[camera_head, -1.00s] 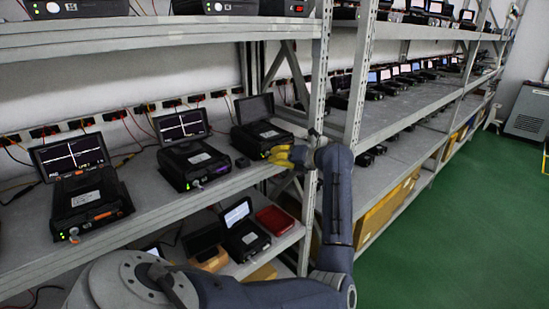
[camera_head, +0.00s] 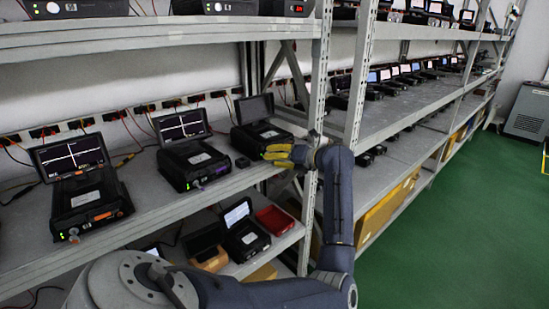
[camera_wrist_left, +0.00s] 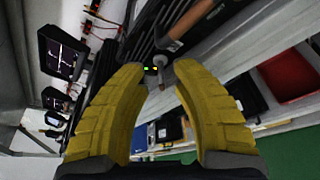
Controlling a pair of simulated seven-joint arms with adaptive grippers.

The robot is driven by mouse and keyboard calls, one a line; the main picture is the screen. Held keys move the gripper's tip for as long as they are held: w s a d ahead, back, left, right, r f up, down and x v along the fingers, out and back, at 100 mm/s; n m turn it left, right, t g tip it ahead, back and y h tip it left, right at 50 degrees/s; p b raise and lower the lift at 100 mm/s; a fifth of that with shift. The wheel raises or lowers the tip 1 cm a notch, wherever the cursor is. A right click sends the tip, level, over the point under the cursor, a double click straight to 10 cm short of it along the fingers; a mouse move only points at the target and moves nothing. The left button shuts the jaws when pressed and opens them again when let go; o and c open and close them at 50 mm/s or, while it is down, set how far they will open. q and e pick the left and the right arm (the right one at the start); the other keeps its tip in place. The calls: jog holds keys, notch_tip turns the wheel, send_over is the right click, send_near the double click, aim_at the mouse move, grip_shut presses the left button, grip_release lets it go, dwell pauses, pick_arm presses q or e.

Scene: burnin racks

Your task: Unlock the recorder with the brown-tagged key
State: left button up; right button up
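The recorder (camera_head: 262,137) at the right end of the middle shelf has its lid raised and its screen dark. My left gripper (camera_head: 268,152), with yellow fingers, is at this recorder's front edge. In the left wrist view the gripper (camera_wrist_left: 160,68) is open, its fingers apart on either side of the recorder front (camera_wrist_left: 150,45). Green lights and a small silver knob-like part (camera_wrist_left: 161,86) show between the fingers. I cannot tell whether it is a key or the lock. A brown bar (camera_wrist_left: 190,18) lies across the recorder above. No brown tag is clearly readable. My right gripper is not in view.
Two recorders with lit screens (camera_head: 193,163) (camera_head: 85,200) stand to the left on the same shelf. A metal post (camera_head: 316,80) stands close right of my gripper.

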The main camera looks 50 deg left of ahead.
pick_arm(q)
jog(key=shift+d, duration=0.1)
jog(key=v, duration=1.2)
dwell(0.4)
